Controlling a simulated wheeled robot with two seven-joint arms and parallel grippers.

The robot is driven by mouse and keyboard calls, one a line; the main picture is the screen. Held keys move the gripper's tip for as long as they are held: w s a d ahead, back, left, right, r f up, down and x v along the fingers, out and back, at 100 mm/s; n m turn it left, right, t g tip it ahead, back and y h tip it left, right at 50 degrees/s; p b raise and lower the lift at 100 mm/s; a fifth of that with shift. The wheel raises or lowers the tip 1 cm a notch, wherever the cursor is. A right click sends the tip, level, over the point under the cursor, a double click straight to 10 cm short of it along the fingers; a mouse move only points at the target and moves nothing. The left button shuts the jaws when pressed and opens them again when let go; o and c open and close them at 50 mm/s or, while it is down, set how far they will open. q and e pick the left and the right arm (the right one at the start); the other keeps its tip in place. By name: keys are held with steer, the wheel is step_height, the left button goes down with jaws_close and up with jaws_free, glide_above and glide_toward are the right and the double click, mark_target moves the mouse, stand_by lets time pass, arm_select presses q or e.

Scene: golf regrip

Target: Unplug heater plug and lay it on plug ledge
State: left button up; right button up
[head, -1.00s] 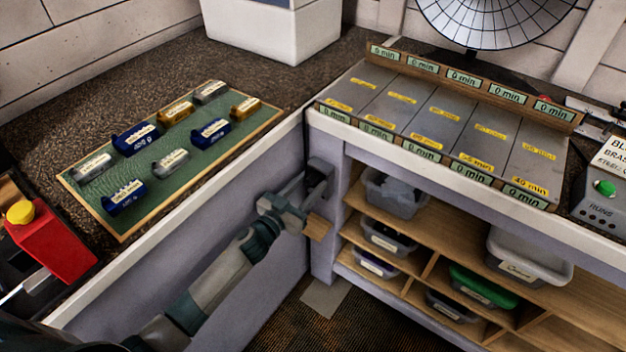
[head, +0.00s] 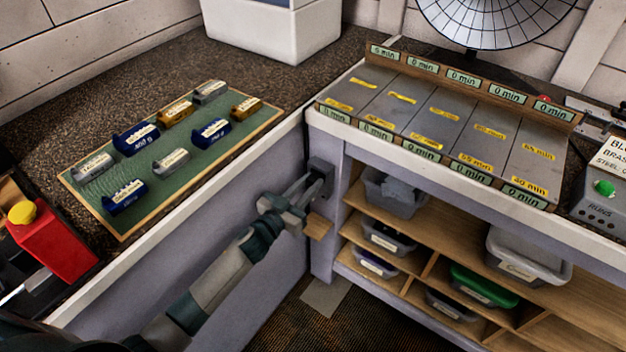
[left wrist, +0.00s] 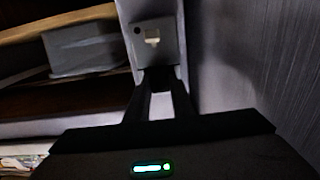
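My left gripper (head: 318,183) reaches to the grey socket box (head: 321,166) on the bench's corner post. In the left wrist view the socket box (left wrist: 154,42) is straight ahead with a pale mark on its face. The heater plug (left wrist: 158,77) appears as a dark block between the fingertips, just below that mark. The fingers seem shut on it, with a gap between them farther back. I cannot tell whether the plug is still seated in the socket. The plug ledge (head: 318,226), a small wooden block, is just below the gripper. My right gripper is not in view.
The bench's side panel (head: 240,275) runs close along the left arm. Wooden shelves (head: 440,215) with several bins are to the right of the post. A green board (head: 100,200) with weights lies on the bench above.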

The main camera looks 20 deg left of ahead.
arm_select(q)
jaws_close()
steer(key=shift+s, duration=0.1)
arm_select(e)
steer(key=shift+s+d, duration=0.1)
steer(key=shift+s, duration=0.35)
arm_select(q)
steer(key=shift+s, duration=0.1)
steer(key=shift+s+a+p, duration=0.3)
steer(key=shift+s, duration=0.35)
steer(key=shift+p+v, duration=0.55)
steer(key=shift+v, duration=1.55)
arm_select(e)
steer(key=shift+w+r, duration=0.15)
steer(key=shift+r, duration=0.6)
arm_select(q)
steer(key=shift+f, duration=0.1)
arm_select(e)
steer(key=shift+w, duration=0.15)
